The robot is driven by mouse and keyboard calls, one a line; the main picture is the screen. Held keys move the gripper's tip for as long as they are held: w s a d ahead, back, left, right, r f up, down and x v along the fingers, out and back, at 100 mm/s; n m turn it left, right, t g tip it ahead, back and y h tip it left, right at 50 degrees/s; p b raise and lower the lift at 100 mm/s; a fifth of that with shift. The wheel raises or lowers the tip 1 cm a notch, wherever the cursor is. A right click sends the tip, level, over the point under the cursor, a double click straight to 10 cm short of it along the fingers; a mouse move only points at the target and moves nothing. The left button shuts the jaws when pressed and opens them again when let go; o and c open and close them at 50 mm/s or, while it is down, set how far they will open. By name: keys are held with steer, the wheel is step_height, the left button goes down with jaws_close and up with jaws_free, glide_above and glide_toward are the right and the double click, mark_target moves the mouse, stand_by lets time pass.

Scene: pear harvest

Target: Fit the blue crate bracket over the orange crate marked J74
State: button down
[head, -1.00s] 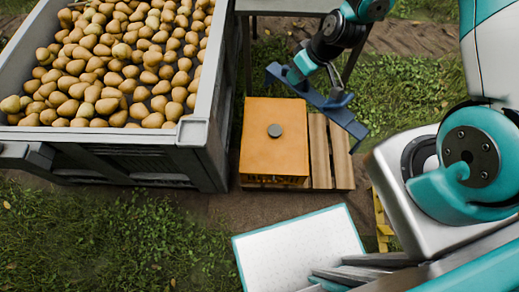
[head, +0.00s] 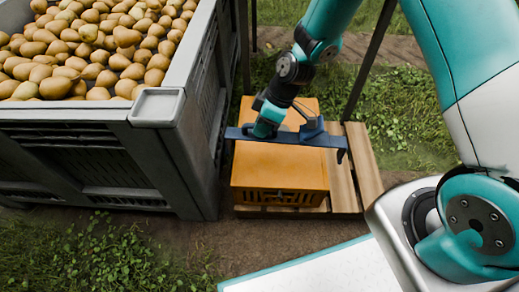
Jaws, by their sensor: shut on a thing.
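The blue crate bracket (head: 322,139) is a long bar with a downturned end at the right. My gripper (head: 268,127) is shut on it near its left-middle part. The bracket lies across the orange crate (head: 279,168) in the picture, with its right end reaching past the crate's right side. I cannot tell whether it touches the crate top or hangs above it. The crate has a flat closed top and slots in its front face. No J74 mark can be read. The arm and bracket hide the middle of the crate top.
The crate stands on a wooden pallet (head: 365,165), with bare slats to its right. A large grey bin (head: 185,150) full of pears stands close on the left. Grass and bare soil lie around.

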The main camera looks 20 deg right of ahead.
steer(key=shift+a+f+n+b, duration=0.2)
steer(key=shift+f+b, duration=0.15)
steer(key=shift+f, duration=0.3)
steer(key=shift+a+f+n+b, duration=0.2)
steer(key=shift+f+b, duration=0.15)
steer(key=shift+f, duration=0.25)
step_height(320, 180, down, 8)
steer(key=b, duration=0.5)
steer(key=shift+r, duration=0.2)
steer(key=shift+f+b, duration=0.25)
steer(key=shift+b, duration=0.05)
steer(key=shift+s+d+p, duration=0.1)
steer(key=shift+d+p, duration=0.05)
steer(key=shift+p, duration=0.25)
steer(key=shift+f+b, duration=1.2)
steer(key=shift+f, duration=0.7)
stand_by(0.3)
steer(key=c, duration=1)
jaws_free()
